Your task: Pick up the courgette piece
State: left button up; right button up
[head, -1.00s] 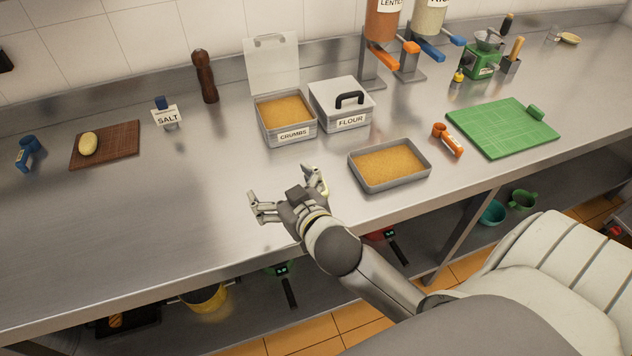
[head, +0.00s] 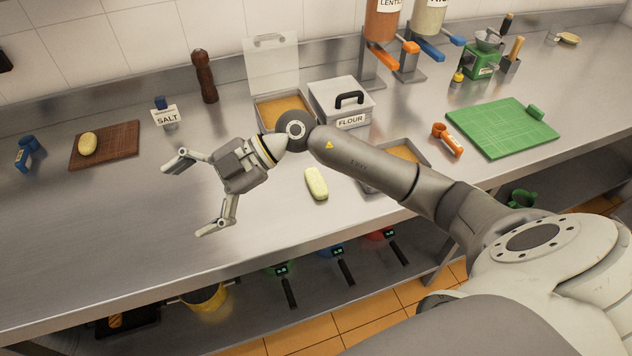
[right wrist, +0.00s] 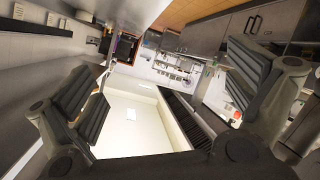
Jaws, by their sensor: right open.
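A pale yellow-green oblong piece (head: 316,183), which looks like the courgette piece, lies on the bare steel counter in front of the flour box. My right gripper (head: 188,198) is wide open and empty above the counter, to the left of this piece, with its fingers pointing left, away from it. In the right wrist view, the two open fingers (right wrist: 165,95) have nothing between them, and the piece does not show. My left gripper is not in view.
My right forearm partly hides the crumbs box (head: 285,106) and a shallow tray (head: 420,153). The flour box (head: 341,100) stands behind. A brown board (head: 118,142) with a yellowish oval lies left; a green board (head: 500,130) lies right. The counter's left front is clear.

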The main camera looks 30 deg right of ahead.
jog(key=w+d+f+m+g+h, duration=0.1)
jog(key=w+d+f+h, duration=0.1)
jog(key=d+f+h, duration=0.45)
notch_tip(320, 180, up, 2)
jog(key=m+g+h, duration=0.2)
jog(key=m+h, duration=0.4)
jog(key=h, duration=0.1)
send_over(316, 179)
jog(key=f, duration=0.1)
jog(key=f+p, duration=0.1)
jog(key=f, duration=0.2)
jog(key=shift+s+a+f, duration=0.2)
jog(key=shift+s+f, duration=0.05)
jog(key=f+p, duration=0.1)
jog(key=f, duration=0.1)
jog(key=f+p, duration=0.1)
jog(key=f, duration=0.2)
jog(key=shift+w+d+f+p, duration=0.15)
jog(key=shift+d+f+p, duration=0.05)
jog(key=shift+p, duration=0.2)
jog(key=shift+f, duration=0.3)
jog(key=c, duration=1)
jog(key=shift+r, duration=0.1)
